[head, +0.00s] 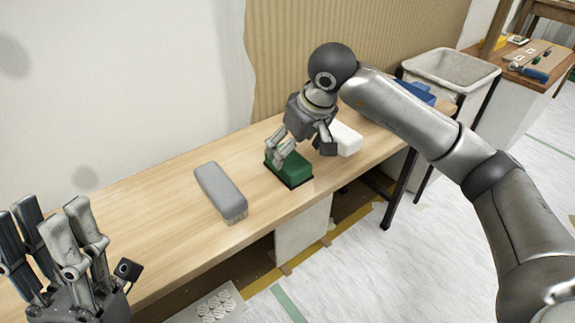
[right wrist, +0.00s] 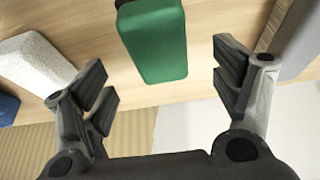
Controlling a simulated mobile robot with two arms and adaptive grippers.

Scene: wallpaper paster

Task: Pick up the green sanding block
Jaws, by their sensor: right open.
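The green sanding block (head: 290,168) lies on the wooden bench, with a dark base under its green top. My right gripper (head: 302,148) is open just above and behind it, partly covering it in the head view. In the right wrist view the green block (right wrist: 155,42) shows between and beyond the two open fingers (right wrist: 165,88), apart from both. My left gripper (head: 65,245) is at the lower left of the head view, raised, with its fingers pointing up and spread, holding nothing.
The bench (head: 165,230) also carries a grey brush (head: 220,190) left of the green block and a white block (head: 346,139) right of it. A blue item (head: 415,92) lies farther right. A whitish bin (head: 452,72) stands beyond the bench end. The wall runs along the back.

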